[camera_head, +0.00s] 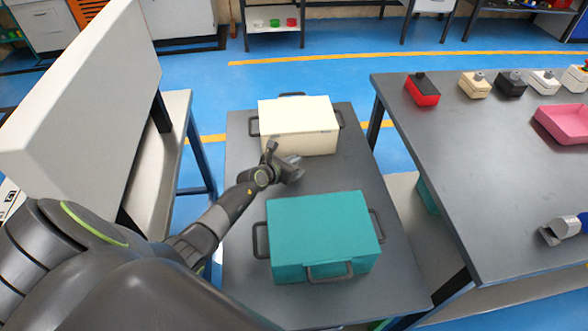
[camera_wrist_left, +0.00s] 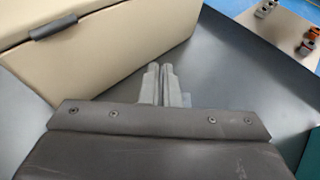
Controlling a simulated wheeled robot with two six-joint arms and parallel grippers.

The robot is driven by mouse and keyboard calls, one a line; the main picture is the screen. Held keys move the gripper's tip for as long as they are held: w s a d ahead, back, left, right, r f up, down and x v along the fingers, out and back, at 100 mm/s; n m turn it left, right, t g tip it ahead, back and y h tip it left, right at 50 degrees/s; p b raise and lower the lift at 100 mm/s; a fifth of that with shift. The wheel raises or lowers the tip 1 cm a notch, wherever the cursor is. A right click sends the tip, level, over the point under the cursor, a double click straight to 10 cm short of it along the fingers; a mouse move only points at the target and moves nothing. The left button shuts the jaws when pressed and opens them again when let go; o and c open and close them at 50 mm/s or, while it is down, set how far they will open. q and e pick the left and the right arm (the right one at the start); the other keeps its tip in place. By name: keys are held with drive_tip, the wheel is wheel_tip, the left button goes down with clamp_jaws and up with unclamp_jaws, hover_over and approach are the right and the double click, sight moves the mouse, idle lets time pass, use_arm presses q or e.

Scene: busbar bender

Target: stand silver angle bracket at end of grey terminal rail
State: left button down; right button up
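My left gripper (camera_head: 292,166) is over the dark grey table, between the cream box and the teal box. In the left wrist view its two grey fingers (camera_wrist_left: 165,86) lie close together with only a thin dark line between them, and I see nothing held. I cannot make out a silver angle bracket or a grey terminal rail in either view.
The cream box (camera_head: 305,113) and teal box (camera_head: 322,232), both with dark handles, stand on the middle table (camera_head: 240,130). The right table (camera_head: 455,170) holds several small blocks, including a red one (camera_head: 424,95), and a pink tray (camera_head: 560,122). Its middle is clear.

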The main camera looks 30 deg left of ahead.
use_arm(q)
wheel_tip(320, 180, down, 2)
drive_tip(key=shift+f+b, duration=0.1)
drive_tip(key=shift+b, duration=0.4)
drive_tip(key=shift+f, duration=0.15)
drive_tip(key=c, duration=1.7)
unclamp_jaws()
